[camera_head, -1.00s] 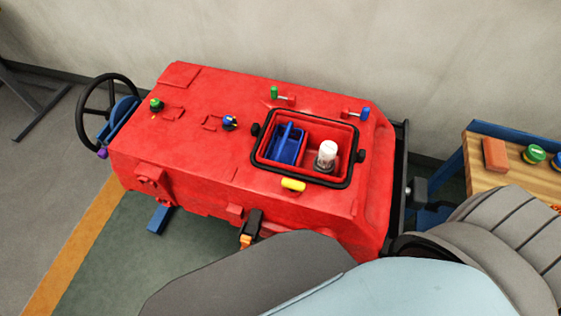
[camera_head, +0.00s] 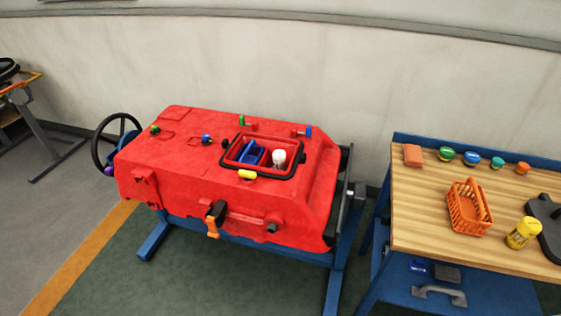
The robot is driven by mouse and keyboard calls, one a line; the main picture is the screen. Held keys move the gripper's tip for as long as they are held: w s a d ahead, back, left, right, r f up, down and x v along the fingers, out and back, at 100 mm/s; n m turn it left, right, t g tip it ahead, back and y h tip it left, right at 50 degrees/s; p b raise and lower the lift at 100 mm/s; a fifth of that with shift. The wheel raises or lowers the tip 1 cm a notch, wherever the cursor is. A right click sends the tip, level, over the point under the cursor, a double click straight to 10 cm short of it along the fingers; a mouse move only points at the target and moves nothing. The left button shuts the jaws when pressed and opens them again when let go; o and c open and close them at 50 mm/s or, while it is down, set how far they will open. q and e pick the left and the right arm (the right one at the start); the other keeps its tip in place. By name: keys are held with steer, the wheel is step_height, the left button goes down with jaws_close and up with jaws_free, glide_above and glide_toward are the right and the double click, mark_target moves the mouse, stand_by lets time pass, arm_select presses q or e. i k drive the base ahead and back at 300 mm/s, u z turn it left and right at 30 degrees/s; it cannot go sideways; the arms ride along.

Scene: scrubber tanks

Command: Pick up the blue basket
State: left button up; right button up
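The blue basket (camera_head: 251,152) sits inside the open, black-rimmed compartment in the top of the red scrubber tank (camera_head: 190,140). Its handle sticks up on its left side. A white cylinder (camera_head: 279,158) stands to its right in the same compartment. The lower part of the basket is hidden by the compartment wall. Neither of my grippers shows in this view.
A wooden-topped bench (camera_head: 415,210) stands at the right with an orange basket (camera_head: 468,208), a yellow-lidded jar (camera_head: 522,233), a brick-coloured block (camera_head: 412,156) and several coloured knobs. A blue stand (camera_head: 155,238) carries the tank. The green floor (camera_head: 230,285) in front is clear.

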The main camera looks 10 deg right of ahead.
mark_target(251, 159)
steer(key=z, duration=0.75)
steer(key=i, duration=0.4)
